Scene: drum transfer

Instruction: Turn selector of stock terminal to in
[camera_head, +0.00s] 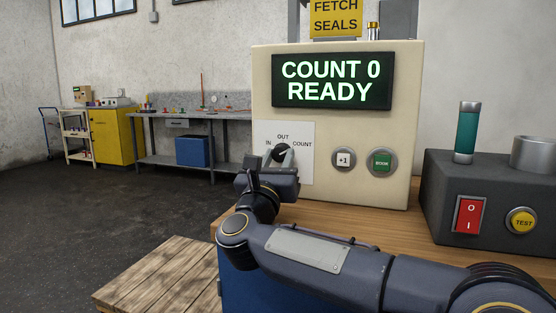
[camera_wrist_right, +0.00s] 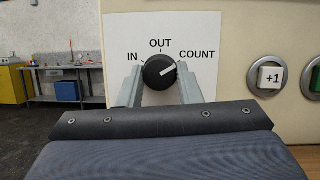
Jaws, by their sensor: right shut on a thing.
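The stock terminal (camera_head: 335,128) is a cream box with a display reading "COUNT 0 READY". Its selector (camera_wrist_right: 159,71) is a round black knob on a white plate marked IN, OUT and COUNT. In the right wrist view the knob's white line points up and right, toward COUNT. My right gripper (camera_head: 283,155) is at the knob, with one finger on each side, shut on it. In the head view the fingers partly hide the selector. My left gripper is in neither view.
A "+1" button (camera_head: 343,160) and a green "BOOK" button (camera_head: 381,162) sit right of the plate. A dark box (camera_head: 490,180) with a red switch (camera_head: 468,214) and yellow TEST button (camera_head: 522,221) stands on the wooden table (camera_head: 400,222) at right. A pallet (camera_head: 160,272) lies lower left.

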